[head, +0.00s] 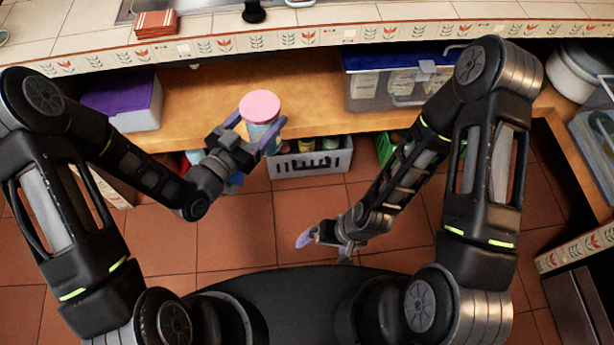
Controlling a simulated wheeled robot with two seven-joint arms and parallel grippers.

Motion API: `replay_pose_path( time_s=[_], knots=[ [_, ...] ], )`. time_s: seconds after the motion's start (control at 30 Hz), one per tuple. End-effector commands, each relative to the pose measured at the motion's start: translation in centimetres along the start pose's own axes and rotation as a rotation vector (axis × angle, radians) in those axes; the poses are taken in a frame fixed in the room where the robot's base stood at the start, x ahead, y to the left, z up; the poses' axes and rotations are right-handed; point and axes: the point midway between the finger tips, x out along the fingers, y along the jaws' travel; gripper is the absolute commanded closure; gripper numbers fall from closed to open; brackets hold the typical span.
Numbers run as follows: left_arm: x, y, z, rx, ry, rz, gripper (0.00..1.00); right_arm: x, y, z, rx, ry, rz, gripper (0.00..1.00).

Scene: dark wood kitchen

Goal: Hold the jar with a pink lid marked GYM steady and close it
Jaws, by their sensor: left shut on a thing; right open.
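The jar (261,132) has a round pink lid (260,106) on top and a bluish body. The GYM marking is not readable from here. My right gripper (322,243) is open and empty, low over the floor, well apart from the jar.
A grey basket (312,166) of containers stands below the shelf, behind the jar. A clear bin with a blue lid (395,62) and a purple-lidded box (122,97) flank the shelf. The tiled counter (330,25) overhangs above. The floor (235,235) between my arms is clear.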

Motion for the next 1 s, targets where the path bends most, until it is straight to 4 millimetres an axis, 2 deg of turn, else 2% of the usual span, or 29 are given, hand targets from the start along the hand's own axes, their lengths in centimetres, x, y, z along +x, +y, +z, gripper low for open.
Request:
replay_pose_path(
  time_s=[0.17, 0.27, 0.4, 0.53, 0.67, 0.9, 1.0],
  knots=[
    [0.8, -4.3, -1.6, 0.018, 0.005, -0.146, 1.00, 0.0, 0.0, 0.0, 0.000, 0.000, 0.000, 0.00],
    [0.8, -8.0, -2.8, 0.026, 0.004, -0.277, 1.00, 0.0, 0.0, 0.0, 0.000, 0.000, 0.000, 0.00],
    [0.2, -13.0, -4.8, 0.022, 0.005, -0.466, 1.00, 0.0, 0.0, -0.1, 0.000, 0.000, -0.001, 0.00],
    [-0.8, -16.2, -6.2, 0.009, 0.006, -0.599, 1.00, 0.0, 0.0, -0.1, 0.000, 0.000, 0.000, 0.00],
    [-1.4, -17.6, -6.7, 0.000, 0.005, -0.662, 1.00, 0.0, 0.0, -0.1, 0.000, 0.000, 0.000, 0.00],
    [-1.4, -17.8, -6.7, -0.002, 0.005, -0.668, 1.00, 0.0, 0.0, -0.1, 0.000, 0.000, 0.000, 0.00],
    [-1.4, -17.8, -6.7, -0.002, 0.005, -0.668, 1.00, 0.0, 0.0, -0.1, 0.000, 0.000, 0.000, 0.08]
  ],
)
